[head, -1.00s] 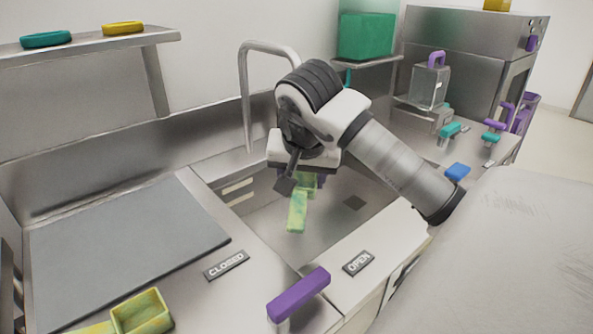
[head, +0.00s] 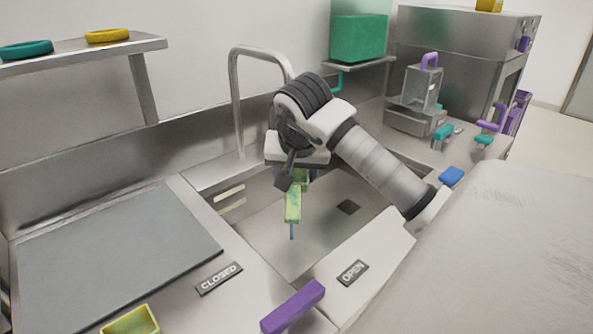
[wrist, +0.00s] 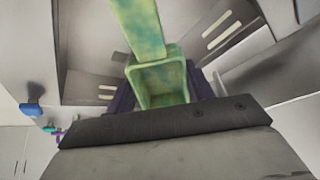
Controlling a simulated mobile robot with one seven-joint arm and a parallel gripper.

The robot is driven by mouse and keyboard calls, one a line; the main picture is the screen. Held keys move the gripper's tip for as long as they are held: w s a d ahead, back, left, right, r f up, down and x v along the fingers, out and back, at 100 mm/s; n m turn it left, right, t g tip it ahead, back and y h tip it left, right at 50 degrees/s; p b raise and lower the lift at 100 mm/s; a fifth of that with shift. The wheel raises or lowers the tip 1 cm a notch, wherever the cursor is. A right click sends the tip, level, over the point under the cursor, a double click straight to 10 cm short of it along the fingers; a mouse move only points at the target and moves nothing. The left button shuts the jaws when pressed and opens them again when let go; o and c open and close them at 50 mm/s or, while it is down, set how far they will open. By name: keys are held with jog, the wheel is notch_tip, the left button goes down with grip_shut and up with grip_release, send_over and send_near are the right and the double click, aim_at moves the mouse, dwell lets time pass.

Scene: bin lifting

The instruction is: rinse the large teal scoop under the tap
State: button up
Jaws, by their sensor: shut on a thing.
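My gripper (head: 300,175) is over the sink basin (head: 325,235), shut on a scoop (head: 292,205) mottled yellow-green and teal. The scoop's hollow square bowl (wrist: 162,82) is close to the jaws in the wrist view, and its flat handle reaches away from them. In the head view the handle hangs down into the basin. A short thin blue streak (head: 291,231) shows just below it; I cannot tell whether it is water. The tap (head: 237,105) arches up behind my gripper, and its outlet is hidden by my arm.
A purple lever (head: 292,307) lies between the CLOSED (head: 219,278) and OPEN (head: 352,273) labels. Another yellow-green scoop (head: 133,322) is at the lower left edge. Teal-handled items (head: 443,131) and a blue block (head: 452,176) are on the right counter. A grey board (head: 110,255) lies left.

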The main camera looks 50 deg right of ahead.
jog(key=w+d+f+p, duration=0.1)
jog(key=w+d, duration=0.4)
jog(key=w, duration=0.1)
jog(key=shift+w+d+f, duration=0.2)
jog(key=shift+d+f, duration=0.1)
jog(key=shift+f, duration=0.05)
dwell(0.5)
jog(key=shift+s+d, duration=0.4)
jog(key=shift+d, duration=0.05)
jog(key=shift+w+a, duration=0.1)
jog(key=shift+a, duration=0.05)
jog(key=shift+w+a, duration=0.3)
jog(key=shift+a, duration=0.05)
jog(key=shift+d, duration=0.1)
dwell(0.4)
jog(key=shift+s+d, duration=0.4)
